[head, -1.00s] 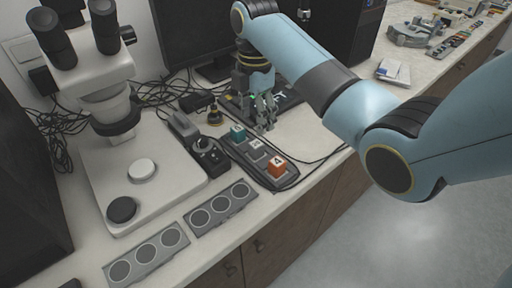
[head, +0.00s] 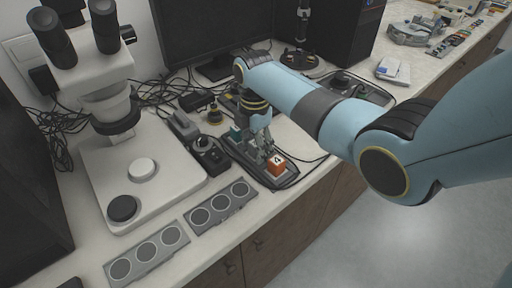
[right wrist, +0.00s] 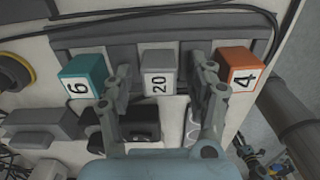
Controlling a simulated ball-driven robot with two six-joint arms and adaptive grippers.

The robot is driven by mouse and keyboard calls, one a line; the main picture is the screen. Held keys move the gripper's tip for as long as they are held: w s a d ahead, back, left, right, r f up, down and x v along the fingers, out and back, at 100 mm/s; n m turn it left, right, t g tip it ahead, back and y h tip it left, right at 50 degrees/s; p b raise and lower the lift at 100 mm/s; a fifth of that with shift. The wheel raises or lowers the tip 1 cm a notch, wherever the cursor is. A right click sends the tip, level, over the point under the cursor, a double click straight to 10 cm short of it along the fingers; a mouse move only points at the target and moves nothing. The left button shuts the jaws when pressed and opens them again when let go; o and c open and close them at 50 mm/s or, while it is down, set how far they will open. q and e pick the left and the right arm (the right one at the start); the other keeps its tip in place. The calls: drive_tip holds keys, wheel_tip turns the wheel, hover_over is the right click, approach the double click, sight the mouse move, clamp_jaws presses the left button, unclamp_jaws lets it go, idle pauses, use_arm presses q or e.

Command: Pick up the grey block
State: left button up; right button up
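The grey block (right wrist: 158,72) shows in the right wrist view. It is marked 20 and sits on a dark grey tray (right wrist: 210,24) between a teal block (right wrist: 83,76) marked 6 and an orange block (right wrist: 238,70) marked 4. My right gripper (right wrist: 161,78) is open, with one finger on each side of the grey block in that view. I cannot tell if the fingers touch it. In the head view my right gripper (head: 265,154) is over the tray's middle and hides the grey block. My left gripper is not in view.
A microscope (head: 110,95) stands at the left, with a small black device (head: 208,157) between it and the tray. Two grey plates with round recesses (head: 147,252) lie near the bench's front edge. A monitor (head: 205,35) stands behind. Cables lie around the tray.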

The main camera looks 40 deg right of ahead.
clamp_jaws()
drive_tip(key=shift+r, duration=0.1)
